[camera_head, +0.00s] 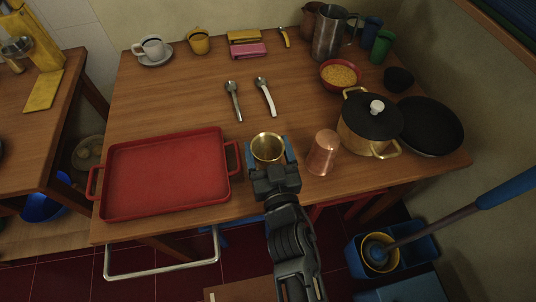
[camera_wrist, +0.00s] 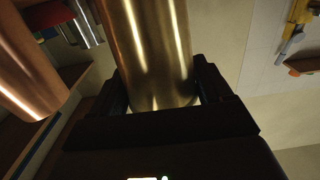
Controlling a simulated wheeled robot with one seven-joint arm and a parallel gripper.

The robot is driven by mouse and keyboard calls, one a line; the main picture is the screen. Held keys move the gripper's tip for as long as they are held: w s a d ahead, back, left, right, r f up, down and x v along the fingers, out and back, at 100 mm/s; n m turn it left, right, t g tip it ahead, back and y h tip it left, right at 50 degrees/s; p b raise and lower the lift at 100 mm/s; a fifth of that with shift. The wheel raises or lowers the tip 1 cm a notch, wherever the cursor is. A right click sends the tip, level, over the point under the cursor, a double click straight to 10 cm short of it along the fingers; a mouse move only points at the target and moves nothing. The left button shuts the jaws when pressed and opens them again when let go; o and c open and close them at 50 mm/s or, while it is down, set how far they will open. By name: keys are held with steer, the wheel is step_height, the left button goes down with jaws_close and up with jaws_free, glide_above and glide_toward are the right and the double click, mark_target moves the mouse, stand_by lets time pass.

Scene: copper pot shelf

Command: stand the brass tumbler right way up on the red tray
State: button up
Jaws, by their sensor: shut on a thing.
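The brass tumbler (camera_head: 268,148) is between the fingers of my gripper (camera_head: 270,158), to the right of the red tray. Its round open mouth shows from above in the head view, with the opening facing up toward the camera. In the wrist view the shiny brass wall (camera_wrist: 155,50) fills the space between the two dark fingers, which are shut on it. The head view does not show clearly whether its lower end touches the table. The red tray (camera_head: 165,172) lies flat at the table's front left and is empty.
A copper tumbler (camera_head: 323,152) stands close to the right of my gripper. A lidded pot (camera_head: 368,128) and black pan (camera_head: 432,126) are farther right. Two spoons (camera_head: 265,96) lie behind. The tray's right handle (camera_head: 234,157) lies between tray and gripper.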

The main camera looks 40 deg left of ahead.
steer(key=shift+f, duration=0.3)
steer(key=shift+f, duration=0.15)
steer(key=o, duration=1.1)
steer(key=shift+r, duration=0.2)
steer(key=p+v, duration=0.1)
steer(key=v, duration=1.1)
steer(key=shift+p, duration=0.3)
